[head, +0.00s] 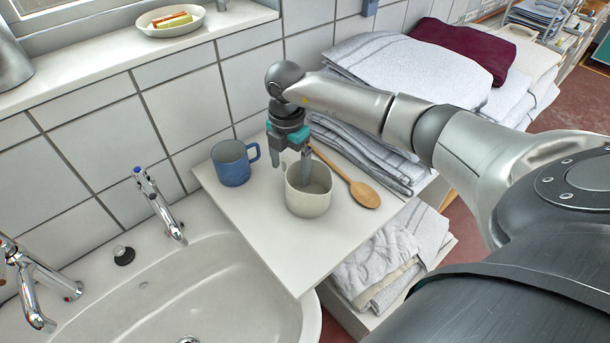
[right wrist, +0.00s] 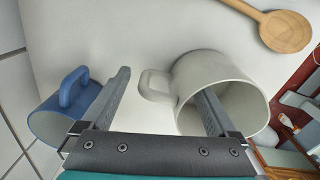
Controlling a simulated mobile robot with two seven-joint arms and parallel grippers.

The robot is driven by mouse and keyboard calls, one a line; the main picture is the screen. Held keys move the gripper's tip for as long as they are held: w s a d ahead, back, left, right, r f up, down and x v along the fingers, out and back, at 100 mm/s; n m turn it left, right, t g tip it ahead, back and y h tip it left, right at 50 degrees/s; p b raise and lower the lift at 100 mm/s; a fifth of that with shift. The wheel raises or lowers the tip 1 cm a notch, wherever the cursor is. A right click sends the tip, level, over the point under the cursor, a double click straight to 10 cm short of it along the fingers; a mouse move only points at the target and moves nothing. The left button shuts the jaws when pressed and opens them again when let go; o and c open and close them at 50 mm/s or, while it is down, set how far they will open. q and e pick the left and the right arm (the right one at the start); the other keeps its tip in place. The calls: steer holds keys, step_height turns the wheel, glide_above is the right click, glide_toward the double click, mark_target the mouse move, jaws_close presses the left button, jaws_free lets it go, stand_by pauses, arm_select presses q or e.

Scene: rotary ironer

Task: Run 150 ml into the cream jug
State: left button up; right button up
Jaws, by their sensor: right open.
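The cream jug (head: 308,199) stands upright on the white board beside the sink, and it fills the middle of the right wrist view (right wrist: 240,92). Its handle points toward the blue mug in the wrist view. My right gripper (head: 293,168) is open and points down over the jug. One finger reaches into the jug's mouth, and the other is outside on the handle side, so the wall lies between them. The fingers are apart in the wrist view (right wrist: 165,88). A chrome tap with a blue mark (head: 160,207) and another chrome tap (head: 38,290) stand at the sink. My left gripper is out of view.
A blue mug (head: 231,165) stands close left of the jug. A wooden spoon (head: 364,194) lies to its right, with folded towels (head: 400,70) behind. The white sink (head: 215,285) is at front left, with a black plug (head: 123,255) on its rim.

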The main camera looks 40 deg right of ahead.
steer(key=shift+f, duration=0.7)
jaws_close()
steer(key=shift+r, duration=0.1)
